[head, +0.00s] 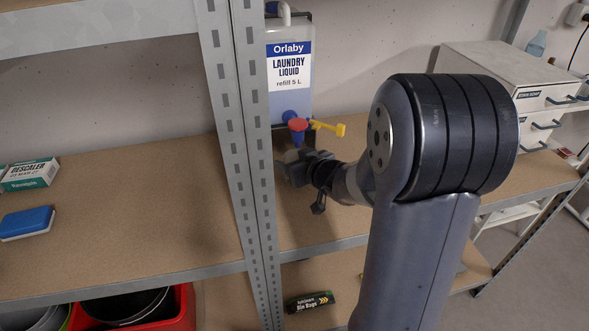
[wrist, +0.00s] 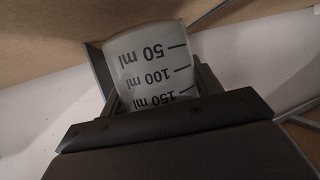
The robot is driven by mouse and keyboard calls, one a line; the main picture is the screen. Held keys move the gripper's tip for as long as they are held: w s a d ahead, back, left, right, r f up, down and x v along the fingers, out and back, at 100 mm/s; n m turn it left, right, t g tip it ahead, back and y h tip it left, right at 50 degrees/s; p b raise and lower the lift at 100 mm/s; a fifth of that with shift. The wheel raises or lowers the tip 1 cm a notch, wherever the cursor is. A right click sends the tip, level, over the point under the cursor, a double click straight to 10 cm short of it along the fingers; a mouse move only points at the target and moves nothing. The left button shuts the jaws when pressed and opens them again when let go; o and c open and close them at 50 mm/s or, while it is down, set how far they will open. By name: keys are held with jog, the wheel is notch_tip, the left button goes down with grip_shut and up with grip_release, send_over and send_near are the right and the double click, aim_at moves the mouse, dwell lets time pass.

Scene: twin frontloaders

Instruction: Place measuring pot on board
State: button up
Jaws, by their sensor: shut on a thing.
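The measuring pot (wrist: 152,72) is translucent white with black 50, 100 and 150 ml marks, which read upside down in the wrist view. My gripper (wrist: 150,85) is shut on it, with one dark finger on each side. The pot is mostly hidden there by the gripper and upright. I cannot tell whether its base touches the board. The pot's contents are not visible.
A laundry liquid container (head: 291,95) with a blue, red and yellow tap (head: 300,124) stands right behind my gripper. The metal upright (head: 247,150) is close on the left. A descaler box (head: 30,174) and a blue sponge (head: 27,222) lie far left. The board between is clear.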

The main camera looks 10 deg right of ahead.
jog(key=shift+f, duration=1.1)
jog(key=shift+b, duration=0.3)
jog(key=shift+f, duration=0.2)
jog(key=o, duration=1)
jog(key=shift+c, duration=0.2)
jog(key=shift+r, duration=0.1)
